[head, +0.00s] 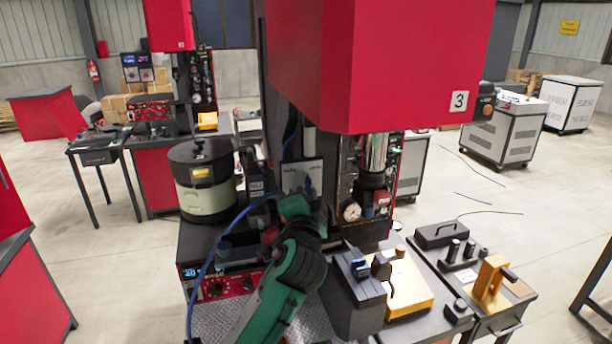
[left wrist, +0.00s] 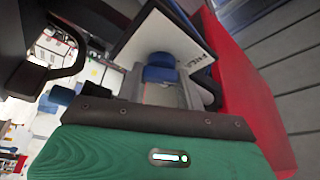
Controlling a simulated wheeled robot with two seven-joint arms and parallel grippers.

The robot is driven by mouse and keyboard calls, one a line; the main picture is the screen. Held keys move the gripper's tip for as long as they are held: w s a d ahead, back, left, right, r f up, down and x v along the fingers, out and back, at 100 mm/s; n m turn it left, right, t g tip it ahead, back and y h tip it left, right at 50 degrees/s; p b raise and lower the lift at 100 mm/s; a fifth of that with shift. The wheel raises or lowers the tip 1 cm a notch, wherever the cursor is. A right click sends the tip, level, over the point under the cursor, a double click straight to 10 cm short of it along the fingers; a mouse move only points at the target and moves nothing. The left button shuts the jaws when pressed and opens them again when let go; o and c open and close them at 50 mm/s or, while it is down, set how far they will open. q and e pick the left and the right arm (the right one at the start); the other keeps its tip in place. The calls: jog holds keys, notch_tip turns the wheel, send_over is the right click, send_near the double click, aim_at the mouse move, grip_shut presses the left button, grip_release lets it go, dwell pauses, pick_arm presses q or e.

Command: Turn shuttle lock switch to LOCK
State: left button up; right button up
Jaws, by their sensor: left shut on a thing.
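The shuttle lock switch shows as a blue knob (left wrist: 158,68) in front of a pale plate (left wrist: 190,50) in the left wrist view. Lettering that looks like FREE is on the plate. My left gripper (left wrist: 162,84) is shut on the blue knob, its grey fingers partly hidden behind my dark and green wrist housing. In the head view, my left gripper (head: 292,208) is up against the machine, just below the pale plate (head: 302,178). My arm and gripper cover the knob there. The knob's exact setting cannot be told. My right gripper is not in view.
A round bowl feeder (head: 202,182) stands left of the gripper. The red machine head (head: 400,60) hangs above. A gauge (head: 352,211) is close on the right. An orange block (head: 405,288) and a dark box (head: 352,300) sit at front right. A blue cable (head: 208,262) runs left of my arm.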

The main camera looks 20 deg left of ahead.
pick_arm(q)
jog(key=m+p, duration=0.2)
jog(key=m+g+p, duration=0.1)
jog(key=m+p, duration=0.1)
jog(key=p, duration=0.1)
jog(key=shift+r+h+p, duration=0.3)
jog(key=shift+r+h, duration=0.1)
jog(key=shift+f+m+g+h+p, duration=0.1)
jog(key=shift+m+g+h+p, duration=0.25)
jog(key=shift+m+p, duration=0.45)
jog(key=shift+f+m+g, duration=0.1)
jog(key=shift+m+g, duration=0.35)
jog(key=shift+m, duration=0.45)
jog(key=shift+m+g, duration=0.3)
jog(key=shift+m, duration=0.5)
jog(key=m+g+y, duration=0.1)
jog(key=m+g, duration=0.1)
jog(key=m, duration=0.2)
jog(key=shift+d+m, duration=0.1)
jog(key=shift+m, duration=0.2)
jog(key=shift+f, duration=0.1)
jog(key=o, duration=1)
